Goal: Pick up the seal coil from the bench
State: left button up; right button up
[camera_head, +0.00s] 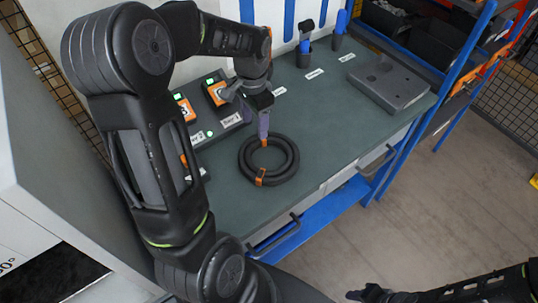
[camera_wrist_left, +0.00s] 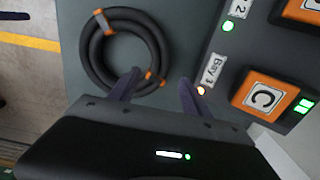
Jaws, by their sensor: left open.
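The seal coil (camera_head: 285,172) is a black ring of several turns with orange bands, lying flat on the grey-green bench (camera_head: 325,105). In the left wrist view the coil (camera_wrist_left: 92,62) lies at the upper left. My left gripper (camera_head: 263,135) is above the coil's far edge in the head view.
Charging bays with orange blocks (camera_head: 186,110) and green lights stand left of the coil; the Bay 3 label (camera_wrist_left: 213,70) is near the gripper. A grey plate (camera_head: 388,84) and blue-handled tools (camera_head: 340,24) are farther back. A blue shelf rack (camera_head: 462,45) stands right.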

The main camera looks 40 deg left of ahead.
aim_at(255, 139)
pick_arm(q)
jog(key=shift+f, duration=0.15)
jog(key=shift+s+f, duration=0.1)
jog(key=shift+f, duration=0.25)
notch_tip(255, 139, down, 4)
jog(key=shift+r+p, duration=0.2)
jog(key=shift+p, duration=0.6)
jog(key=shift+f, duration=0.4)
jog(key=shift+c, duration=0.6)
grip_shut()
jog(key=shift+r, duration=0.1)
